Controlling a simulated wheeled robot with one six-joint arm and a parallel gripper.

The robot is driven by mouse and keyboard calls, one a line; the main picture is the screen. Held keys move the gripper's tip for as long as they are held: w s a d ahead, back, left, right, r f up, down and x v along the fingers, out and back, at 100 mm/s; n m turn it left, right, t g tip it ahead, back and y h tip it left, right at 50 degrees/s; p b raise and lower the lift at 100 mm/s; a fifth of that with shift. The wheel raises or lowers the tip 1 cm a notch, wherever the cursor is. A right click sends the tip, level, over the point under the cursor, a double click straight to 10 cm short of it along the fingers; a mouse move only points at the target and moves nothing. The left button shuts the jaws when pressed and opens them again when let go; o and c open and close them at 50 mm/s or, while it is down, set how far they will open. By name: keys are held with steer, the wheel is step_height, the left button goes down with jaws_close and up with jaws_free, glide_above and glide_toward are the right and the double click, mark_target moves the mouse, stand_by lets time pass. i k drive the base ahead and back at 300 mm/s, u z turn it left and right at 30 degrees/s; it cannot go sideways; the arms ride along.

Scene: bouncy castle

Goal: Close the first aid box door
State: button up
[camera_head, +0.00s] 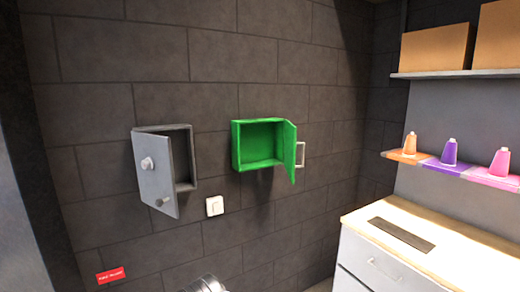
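A green box (258,145) is mounted on the dark block wall near the middle of the head view; I take it to be the first aid box, though no marking shows on it. Its door (290,152) is hinged on the right and stands open, swung out toward me. A pale handle (301,153) shows on the door's right, outer side. The inside of the box looks empty. At the bottom edge, a rounded metallic part of my own body shows. My gripper's fingers are not in view.
A grey wall box (162,170) with its door ajar hangs to the left. A white switch (214,206) and a red sign (110,275) are on the wall. At right, a wooden-topped counter (430,246) juts out below shelves with boxes and colored bottles.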

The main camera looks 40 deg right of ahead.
mark_target(290, 142)
steer(key=u, duration=0.85)
steer(key=k, duration=2.5)
steer(key=z, duration=1.35)
steer(key=i, duration=1.9)
steer(key=u, duration=0.4)
